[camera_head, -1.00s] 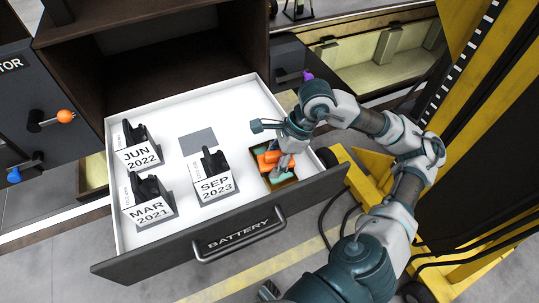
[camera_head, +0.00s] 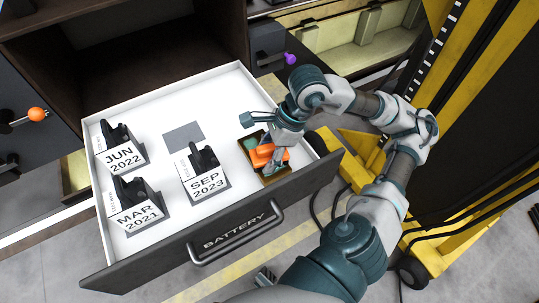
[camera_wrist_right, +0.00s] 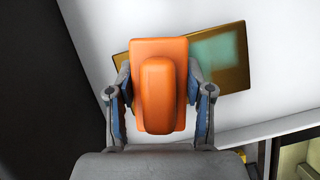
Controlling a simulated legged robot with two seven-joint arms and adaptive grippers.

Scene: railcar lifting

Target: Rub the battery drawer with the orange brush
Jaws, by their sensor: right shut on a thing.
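The open battery drawer (camera_head: 235,97) has a white inside and a dark front labelled BATTERY. The orange brush (camera_head: 262,157) is at the drawer's right side. In the right wrist view the brush (camera_wrist_right: 160,85) sits between both fingers of my right gripper (camera_wrist_right: 160,115), which is shut on it. My right gripper (camera_head: 277,158) comes down from above in the head view. A shallow brown tray with a greenish patch (camera_wrist_right: 222,52) lies under and beside the brush; I cannot tell whether the brush touches it. My left gripper is not in view.
Several battery blocks with date labels, such as SEP 2023 (camera_head: 204,180) and JUN 2022 (camera_head: 122,155), stand in the drawer's left and middle. A grey square (camera_head: 183,136) marks the bare floor. A yellow lift (camera_head: 435,232) stands at right.

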